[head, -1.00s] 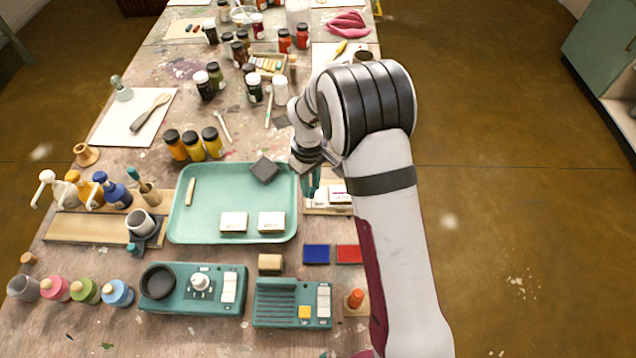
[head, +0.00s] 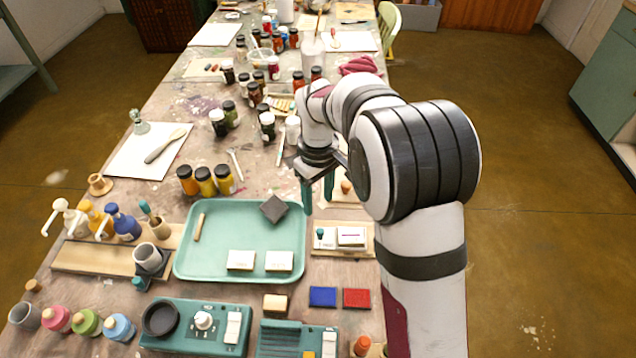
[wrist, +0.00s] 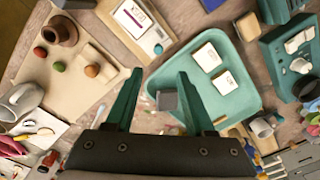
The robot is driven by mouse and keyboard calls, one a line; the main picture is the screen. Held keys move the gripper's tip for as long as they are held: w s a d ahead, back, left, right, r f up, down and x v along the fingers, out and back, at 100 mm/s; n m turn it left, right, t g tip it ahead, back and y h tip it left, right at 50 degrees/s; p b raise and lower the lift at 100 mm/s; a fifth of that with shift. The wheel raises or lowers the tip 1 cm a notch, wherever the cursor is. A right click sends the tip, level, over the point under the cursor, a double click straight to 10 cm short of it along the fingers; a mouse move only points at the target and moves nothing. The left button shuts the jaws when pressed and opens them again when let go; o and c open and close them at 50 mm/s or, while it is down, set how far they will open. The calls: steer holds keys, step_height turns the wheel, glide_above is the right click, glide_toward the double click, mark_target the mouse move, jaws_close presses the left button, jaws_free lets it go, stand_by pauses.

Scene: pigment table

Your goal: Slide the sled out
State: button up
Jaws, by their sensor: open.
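What looks like the sled is a small white block with a dark slot or label (head: 351,236), on a wooden board (head: 330,252) right of the tray. A small teal knob (head: 320,233) stands at its left end. In the wrist view the white block (wrist: 131,18) and the teal knob (wrist: 158,48) show at the top, beyond my fingertips. My gripper (head: 318,187) is open and empty, its teal fingers pointing down beyond the far side of the board. The wrist view shows the two fingers (wrist: 158,74) spread apart, touching nothing I can make out.
The green tray (head: 185,264) holds two white blocks, a dark square and a stick. Blue (head: 323,296) and red (head: 356,298) pads lie in front of the board. Another pale board (wrist: 38,75) with small balls and a brown pot lies left of my fingers. Jars crowd the back.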

step_height(320, 180, up, 5)
steer(key=shift+r, duration=0.1)
stand_by(0.3)
steer(key=s+d+r+m, duration=0.2)
steer(key=s+d+m, duration=0.1)
steer(key=s, duration=0.4)
steer(key=s+d+r+m+y, duration=0.1)
steer(key=s+d+r+m, duration=0.1)
steer(key=s+d+m, duration=0.3)
steer(key=s+d+r+m, duration=0.1)
steer(key=s+m, duration=0.1)
steer(key=s, duration=0.6)
steer(key=s+f+m, duration=0.2)
steer(key=s+m, duration=0.2)
steer(key=s, duration=0.5)
steer(key=shift+d+f+m+y, duration=0.2)
steer(key=shift+m+y, duration=0.1)
steer(key=shift+y, duration=0.1)
